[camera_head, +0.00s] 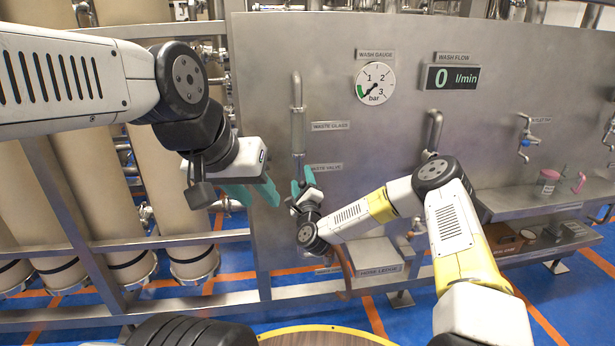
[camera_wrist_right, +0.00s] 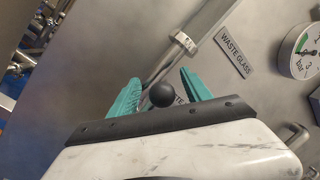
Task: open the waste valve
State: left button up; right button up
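The waste valve's label (camera_head: 325,167) is on the steel panel, below the waste glass (camera_head: 298,130). My right gripper (camera_head: 302,181) is in front of the panel just left of this label and hides the valve body in the head view. In the right wrist view a black ball knob (camera_wrist_right: 162,95), apparently the valve handle's end, shows between the two teal fingers of this gripper (camera_wrist_right: 160,80). The fingers are apart, with a gap visible on each side of the knob. My left gripper (camera_head: 254,191) hangs to the left, open and empty.
The wash gauge (camera_head: 374,83) and the wash flow display (camera_head: 451,77), reading 0, are higher on the panel. A bent pipe handle (camera_head: 433,132) is right of the labels. A shelf (camera_head: 520,203) with small items is at right. Tan columns (camera_head: 110,200) stand at left.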

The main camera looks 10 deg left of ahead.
jog(key=shift+s, duration=0.2)
jog(key=v, duration=0.7)
jog(key=shift+s, duration=0.2)
jog(key=shift+d+f, duration=0.1)
jog(key=shift+d, duration=0.1)
